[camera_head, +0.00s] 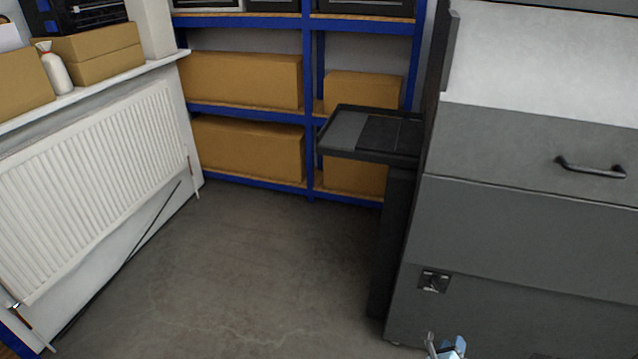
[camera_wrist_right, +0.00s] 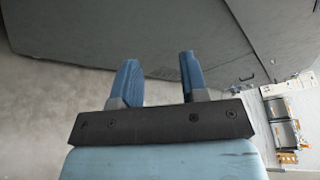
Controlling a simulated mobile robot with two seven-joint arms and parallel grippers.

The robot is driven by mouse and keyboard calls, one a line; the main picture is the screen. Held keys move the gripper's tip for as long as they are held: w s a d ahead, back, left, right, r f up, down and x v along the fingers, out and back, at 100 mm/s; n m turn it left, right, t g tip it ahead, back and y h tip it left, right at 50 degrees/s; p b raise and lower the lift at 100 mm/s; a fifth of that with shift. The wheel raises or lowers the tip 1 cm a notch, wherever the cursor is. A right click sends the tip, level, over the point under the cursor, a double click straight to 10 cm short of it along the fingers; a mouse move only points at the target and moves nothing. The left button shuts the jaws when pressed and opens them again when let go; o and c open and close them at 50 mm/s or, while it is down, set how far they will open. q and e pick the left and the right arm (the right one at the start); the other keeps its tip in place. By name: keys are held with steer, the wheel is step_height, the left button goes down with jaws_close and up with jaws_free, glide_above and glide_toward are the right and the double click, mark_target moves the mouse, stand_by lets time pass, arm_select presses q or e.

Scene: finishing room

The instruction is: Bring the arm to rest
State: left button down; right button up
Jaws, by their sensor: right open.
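My right gripper (camera_head: 446,347) shows at the bottom edge of the head view, in front of the grey machine's lower front. Only its tip end is in the picture; the rest of the arm is cut off. In the right wrist view its two blue fingers (camera_wrist_right: 158,80) stand apart with nothing between them. The grey machine panel (camera_wrist_right: 200,30) lies beyond the fingertips there, and I see no contact. My left gripper is not in view.
The grey machine (camera_head: 520,230) with a handle fills the right side. A black tray (camera_head: 338,145) juts from its left. Blue shelves (camera_head: 250,113) with cardboard boxes stand at the back. A white radiator (camera_head: 90,185) is on the left wall. The middle floor (camera_head: 240,260) is clear.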

steer(key=s+d+r+h, duration=0.1)
steer(key=d+r, duration=0.2)
steer(key=d, duration=0.7)
steer(key=s+d+r+n+h, duration=0.1)
steer(key=s+d+r+h, duration=0.15)
steer(key=d, duration=0.85)
steer(key=s+d+r, duration=0.1)
steer(key=d+r, duration=0.3)
steer(key=d, duration=0.6)
steer(key=s+a+f+m+g+y, duration=0.2)
steer(key=s+a+f+m+y, duration=0.25)
steer(key=s+a+m, duration=0.4)
steer(key=s+a+f+m+g+y, duration=0.35)
steer(key=s+a+f+m, duration=0.25)
steer(key=a+m, duration=0.5)
steer(key=s+a+r+m+t+y, duration=0.2)
steer(key=s+a+r+m+y, duration=0.3)
steer(key=a+r, duration=0.4)
steer(key=s+a+r+m+t+y, duration=0.1)
steer(key=s+a+r+m+y, duration=0.25)
steer(key=a+r+m, duration=0.5)
steer(key=w+a+m+t, duration=0.1)
steer(key=a+m, duration=0.3)
steer(key=a, duration=0.9)
step_height(320, 180, up, 10)
steer(key=p, duration=0.9)
